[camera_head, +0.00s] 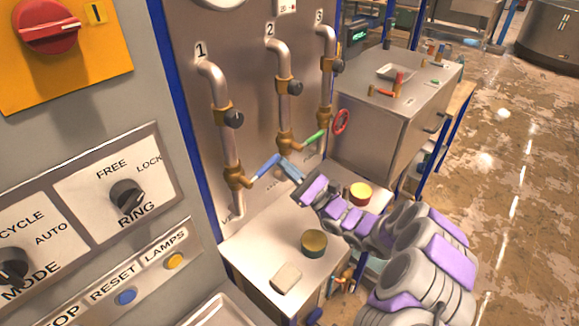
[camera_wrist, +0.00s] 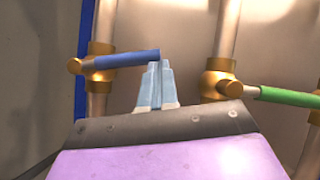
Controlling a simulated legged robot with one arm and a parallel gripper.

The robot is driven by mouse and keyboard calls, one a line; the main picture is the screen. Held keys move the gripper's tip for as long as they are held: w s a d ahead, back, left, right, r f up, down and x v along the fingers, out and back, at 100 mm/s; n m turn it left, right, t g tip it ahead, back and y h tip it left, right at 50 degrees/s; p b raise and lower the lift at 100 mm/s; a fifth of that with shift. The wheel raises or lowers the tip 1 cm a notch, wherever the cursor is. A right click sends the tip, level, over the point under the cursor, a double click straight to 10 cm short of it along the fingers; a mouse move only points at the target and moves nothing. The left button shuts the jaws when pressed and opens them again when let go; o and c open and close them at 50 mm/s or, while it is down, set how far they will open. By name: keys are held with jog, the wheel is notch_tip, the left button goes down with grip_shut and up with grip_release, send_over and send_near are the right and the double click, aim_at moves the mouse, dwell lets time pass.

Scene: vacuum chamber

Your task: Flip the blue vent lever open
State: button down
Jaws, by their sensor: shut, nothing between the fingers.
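The blue vent lever (camera_head: 264,168) sticks out to the right from a brass valve (camera_head: 237,177) on the pipe marked 1, tilted slightly upward in the head view. In the wrist view the blue lever (camera_wrist: 125,60) runs nearly level from its brass body (camera_wrist: 95,66). My gripper (camera_head: 287,168) is shut and empty, its tips at the lever's free end.
A green lever (camera_head: 314,136) on pipe 2 is close to the right of my gripper, also in the wrist view (camera_wrist: 290,97).

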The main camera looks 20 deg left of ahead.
jog(key=s+a+r+n+g+h, duration=0.1)
jog(key=s+r+n+g+h, duration=0.2)
jog(key=n, duration=0.5)
jog(key=s+a+r+n+g+h+b, duration=0.1)
jog(key=s+r+n+g, duration=0.3)
jog(key=r+n, duration=0.4)
jog(key=shift+s+a+n+g+h, duration=0.3)
jog(key=shift+a+n+g+h, duration=0.3)
jog(key=shift+n+h, duration=0.25)
